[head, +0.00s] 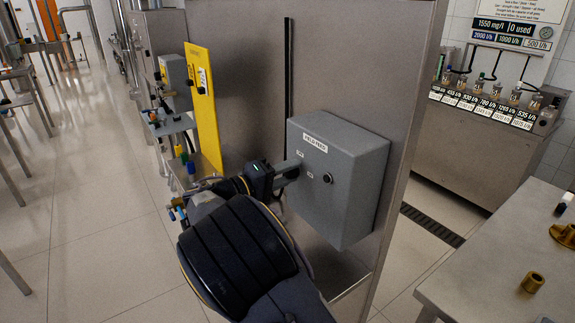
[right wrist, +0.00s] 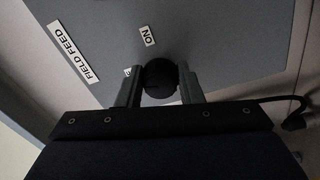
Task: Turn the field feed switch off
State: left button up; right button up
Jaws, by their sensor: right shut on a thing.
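The grey field feed box (head: 350,150) is fixed to a steel panel and has a FIELD FEED label (head: 315,144) near its top. My right gripper (head: 288,170) is at the left part of the box's front. In the right wrist view, its two fingers (right wrist: 160,86) are shut on a round black switch knob (right wrist: 160,76). An ON label (right wrist: 147,36) shows beyond the knob, and another small label (right wrist: 127,71) is partly hidden by a finger. The head view hides the held knob, and which way it points cannot be told. My left gripper is not in view.
A small black round part (head: 327,178) sits on the box front, right of my gripper. A yellow panel (head: 203,110) stands to the left with fittings below it. A table (head: 490,265) with brass parts is at right.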

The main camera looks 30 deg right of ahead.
jog(key=shift+n+p, duration=1.05)
jog(key=shift+n, duration=0.35)
jog(key=o, duration=1)
jog(key=shift+s+a+b, duration=0.15)
jog(key=shift+a+b, duration=0.2)
jog(key=shift+a, duration=1.6)
jog(key=shift+s+a+b, duration=0.15)
jog(key=shift+a+b, duration=0.2)
jog(key=shift+a, duration=1.6)
